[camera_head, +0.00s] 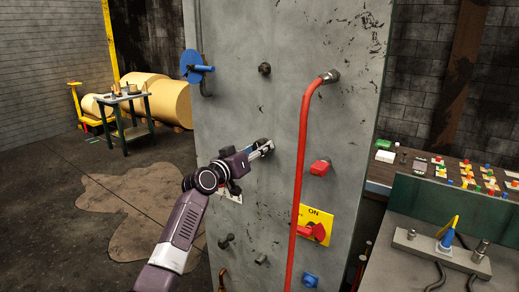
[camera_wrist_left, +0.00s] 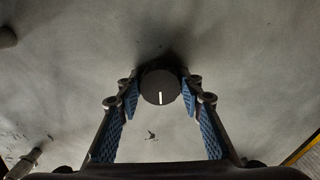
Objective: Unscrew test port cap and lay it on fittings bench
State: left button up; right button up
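A round black cap (camera_wrist_left: 160,88) with a white line on its face sits on the grey panel (camera_head: 228,95). My left gripper (camera_head: 265,150) is at the panel. In the left wrist view its two blue-padded fingertips (camera_wrist_left: 160,97) flank the cap, one on each side, and appear to touch its rim. In the head view the fingers mostly hide the cap. A small table (camera_head: 125,97) with green legs and several small items stands at the far left; I cannot tell whether it is the fittings bench. My right gripper is not in view.
A red pipe (camera_head: 302,150) runs down the panel right of the gripper. A blue disc valve (camera_head: 193,66), a red knob (camera_head: 320,167) and a yellow ON plate (camera_head: 326,216) stick out nearby. A bench (camera_head: 385,172) with several coloured parts stands at right. Floor at left is clear.

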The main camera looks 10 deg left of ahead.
pick_arm(q)
jog(key=c, duration=0.4)
jog(key=shift+n+p, duration=0.75)
jog(key=shift+n, duration=0.35)
jog(key=shift+c, duration=0.2)
jog(key=shift+r+n+p, duration=0.1)
jog(key=shift+n+p, duration=0.4)
jog(key=shift+n, duration=0.6)
jog(key=shift+n+p, duration=0.8)
jog(key=shift+n, duration=0.3)
